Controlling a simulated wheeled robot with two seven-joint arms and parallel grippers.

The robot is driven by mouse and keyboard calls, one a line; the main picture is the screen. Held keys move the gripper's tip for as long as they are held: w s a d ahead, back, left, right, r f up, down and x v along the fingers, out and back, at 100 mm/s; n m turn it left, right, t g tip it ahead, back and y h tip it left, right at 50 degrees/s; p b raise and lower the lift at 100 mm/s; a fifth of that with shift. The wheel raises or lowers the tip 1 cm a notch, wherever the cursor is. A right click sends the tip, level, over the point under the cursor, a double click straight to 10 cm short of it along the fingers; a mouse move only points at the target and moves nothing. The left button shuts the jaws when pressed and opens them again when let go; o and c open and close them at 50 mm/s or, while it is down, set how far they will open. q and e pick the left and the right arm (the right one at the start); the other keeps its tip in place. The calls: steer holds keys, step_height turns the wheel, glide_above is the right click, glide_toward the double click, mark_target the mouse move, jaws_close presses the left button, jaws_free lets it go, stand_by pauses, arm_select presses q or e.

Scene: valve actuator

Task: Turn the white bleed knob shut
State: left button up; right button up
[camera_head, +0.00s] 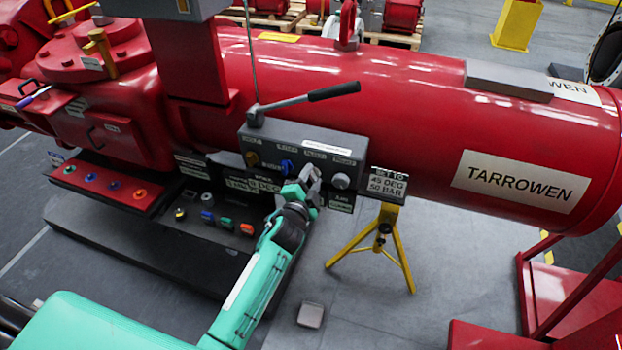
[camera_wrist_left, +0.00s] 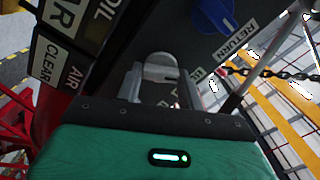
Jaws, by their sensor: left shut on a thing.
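The grey panel box (camera_head: 270,148) is mounted on the red actuator. My left gripper (camera_head: 308,180) is at the box's front face, between a blue knob (camera_head: 287,166) and a grey round knob (camera_head: 341,181). In the left wrist view, the left gripper (camera_wrist_left: 160,85) is shut on a white knob (camera_wrist_left: 160,66), with a finger on each side of it. The fingers hide most of this knob in the head view. A blue knob (camera_wrist_left: 213,16) beside a "RETURN" label also shows in the wrist view. My right gripper is not in view.
A lever with a black handle (camera_head: 334,91) sticks out above the box. A lower shelf holds several coloured plugs. A chain (camera_wrist_left: 280,72) hangs nearby.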

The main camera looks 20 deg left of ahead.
arm_select(q)
steer(key=m, duration=0.4)
steer(key=shift+f+m, duration=0.1)
steer(key=shift+m, duration=0.3)
stand_by(0.4)
steer(key=o, duration=1)
steer(key=s+b, duration=0.3)
steer(key=s, duration=1)
steer(key=shift+s+a, duration=0.2)
steer(key=shift+s, duration=0.2)
